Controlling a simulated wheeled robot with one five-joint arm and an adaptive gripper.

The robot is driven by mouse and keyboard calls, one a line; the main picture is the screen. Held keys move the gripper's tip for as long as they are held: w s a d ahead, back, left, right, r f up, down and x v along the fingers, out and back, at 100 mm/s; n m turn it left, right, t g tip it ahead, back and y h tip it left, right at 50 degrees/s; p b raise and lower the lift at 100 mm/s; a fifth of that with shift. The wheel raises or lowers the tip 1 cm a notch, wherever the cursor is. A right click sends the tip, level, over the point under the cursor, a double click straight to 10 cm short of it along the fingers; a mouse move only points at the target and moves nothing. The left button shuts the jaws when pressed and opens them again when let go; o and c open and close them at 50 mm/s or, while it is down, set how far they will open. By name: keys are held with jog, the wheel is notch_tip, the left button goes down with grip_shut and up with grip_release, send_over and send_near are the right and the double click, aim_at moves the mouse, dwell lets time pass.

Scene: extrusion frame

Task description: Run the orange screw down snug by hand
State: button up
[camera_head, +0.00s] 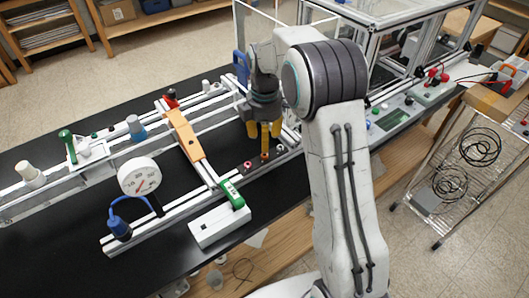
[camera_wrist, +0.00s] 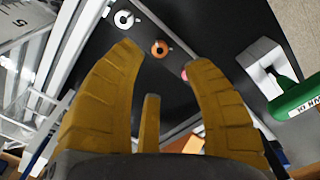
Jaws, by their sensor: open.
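The orange screw (camera_wrist: 160,48) shows in the wrist view as a round copper-orange head with a dark centre, seated on a dark bar between a white screw (camera_wrist: 123,19) and a pinkish-red one (camera_wrist: 185,73). My gripper (camera_wrist: 160,66) has yellow-brown fingers spread apart, with nothing between them. The orange head lies just beyond the gap between the two long fingertips, apart from them in this view. In the head view my gripper (camera_head: 264,138) points down over the bar, and the orange screw (camera_head: 265,155) shows just under the fingers. How far it is screwed in cannot be told.
An orange-tan beam (camera_head: 184,134), a round dial (camera_head: 139,176) and a blue-capped part (camera_head: 119,226) sit on the aluminium frame. A clear-walled enclosure (camera_head: 390,45) stands behind my arm.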

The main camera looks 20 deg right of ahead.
aim_at(264, 156)
jog(key=shift+f+p, duration=0.35)
jog(key=shift+f, duration=3.05)
jog(key=shift+o, duration=0.3)
grip_shut()
